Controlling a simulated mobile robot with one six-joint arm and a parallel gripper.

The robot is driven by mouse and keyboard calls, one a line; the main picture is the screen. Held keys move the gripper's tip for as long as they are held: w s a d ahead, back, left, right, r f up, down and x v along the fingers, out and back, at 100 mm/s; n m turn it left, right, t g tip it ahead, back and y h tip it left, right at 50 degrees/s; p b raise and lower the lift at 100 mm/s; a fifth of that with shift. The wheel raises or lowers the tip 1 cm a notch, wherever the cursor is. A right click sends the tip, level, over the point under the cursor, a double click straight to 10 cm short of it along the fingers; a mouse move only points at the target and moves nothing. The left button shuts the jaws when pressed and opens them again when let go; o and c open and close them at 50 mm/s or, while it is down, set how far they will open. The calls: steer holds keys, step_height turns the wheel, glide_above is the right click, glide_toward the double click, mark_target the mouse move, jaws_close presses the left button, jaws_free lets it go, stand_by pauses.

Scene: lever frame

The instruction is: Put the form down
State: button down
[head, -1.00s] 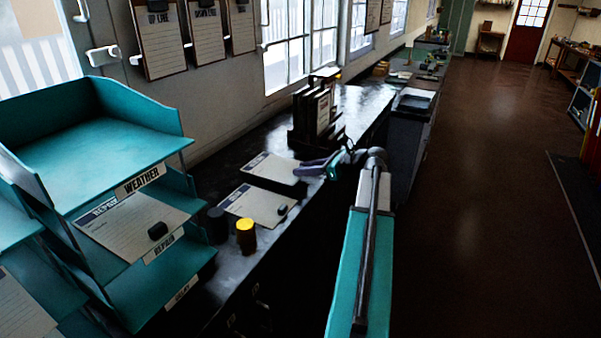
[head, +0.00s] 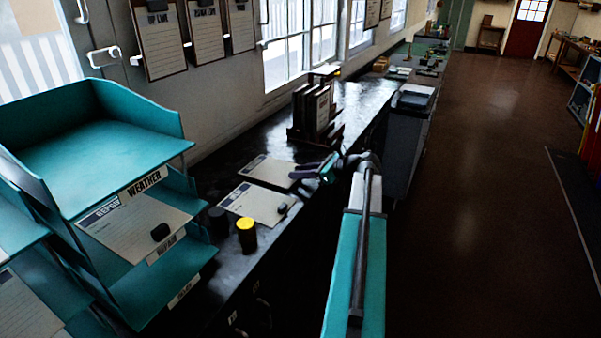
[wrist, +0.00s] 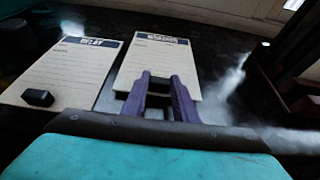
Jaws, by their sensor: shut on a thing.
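My gripper (head: 298,173), with purple fingers, is shut on the near end of a cream form (head: 268,170) with a dark header. In the wrist view the fingertips (wrist: 160,79) close at the lower edge of this form (wrist: 155,57), over its grip. The form is level, at or just above the dark desk top (head: 222,262); I cannot tell whether it touches. A second form (head: 250,203), with a black block grip, lies on the desk beside it and shows at left in the wrist view (wrist: 65,72).
A teal tray stack (head: 120,150) stands at left, with another form (head: 125,228) in a lower tray. A black pot (head: 217,222) and a yellow-topped pot (head: 246,236) stand near the desk's front edge. A dark rack of upright boards (head: 315,112) stands beyond.

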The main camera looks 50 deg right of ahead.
steer(key=shift+f, duration=0.4)
steer(key=c, duration=1.4)
jaws_free()
steer(key=shift+f, duration=0.1)
steer(key=b+v, duration=0.3)
steer(key=v, duration=0.9)
